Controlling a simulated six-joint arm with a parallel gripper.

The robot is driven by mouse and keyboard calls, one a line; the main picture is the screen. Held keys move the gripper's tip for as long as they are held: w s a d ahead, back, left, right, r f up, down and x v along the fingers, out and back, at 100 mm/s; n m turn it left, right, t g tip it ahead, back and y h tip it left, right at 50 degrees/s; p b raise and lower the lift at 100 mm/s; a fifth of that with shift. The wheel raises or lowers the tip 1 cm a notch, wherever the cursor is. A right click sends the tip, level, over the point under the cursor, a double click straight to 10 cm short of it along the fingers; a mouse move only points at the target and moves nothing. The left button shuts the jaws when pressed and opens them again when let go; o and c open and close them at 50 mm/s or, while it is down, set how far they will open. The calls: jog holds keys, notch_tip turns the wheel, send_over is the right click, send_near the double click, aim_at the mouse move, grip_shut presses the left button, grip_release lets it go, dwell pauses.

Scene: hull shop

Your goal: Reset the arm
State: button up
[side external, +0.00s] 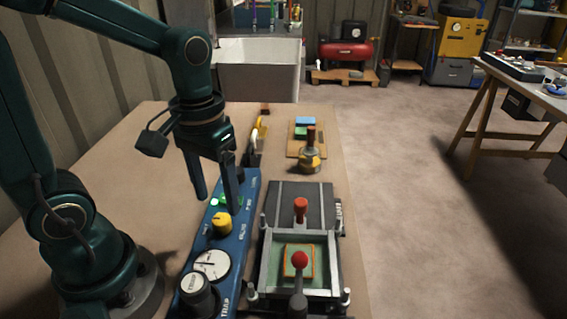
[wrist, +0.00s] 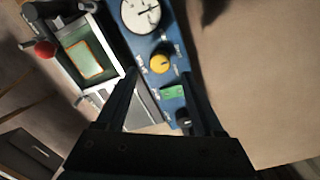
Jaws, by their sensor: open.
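My gripper (side external: 215,180) is in the air above the blue control panel (side external: 245,190), with its fingers pointing down and apart. Nothing is between the fingers. In the wrist view the open fingers of my gripper (wrist: 160,90) reach over the panel (wrist: 172,50), which carries a yellow knob (wrist: 160,63), a white dial (wrist: 140,14) and a lit green button or display (wrist: 173,92). In the side view the yellow knob (side external: 221,223) and the dial (side external: 211,264) show below and in front of my gripper.
Right of the panel stands a metal frame (side external: 336,262) with red-knobbed handles and an orange-edged piece (side external: 299,261) inside. A yellow-based stamp-like tool (side external: 310,160) is farther back by a wooden board (side external: 294,152). The bench's left part (side external: 130,180) is clear.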

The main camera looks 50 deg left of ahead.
jog(key=s+d+r+m+t, duration=0.1)
jog(key=s+r+m+t, duration=0.2)
jog(key=r+t, duration=0.2)
jog(key=shift+d+r+m+t, duration=0.2)
jog(key=shift+d+m+t, duration=0.05)
jog(key=shift+m+t, duration=0.05)
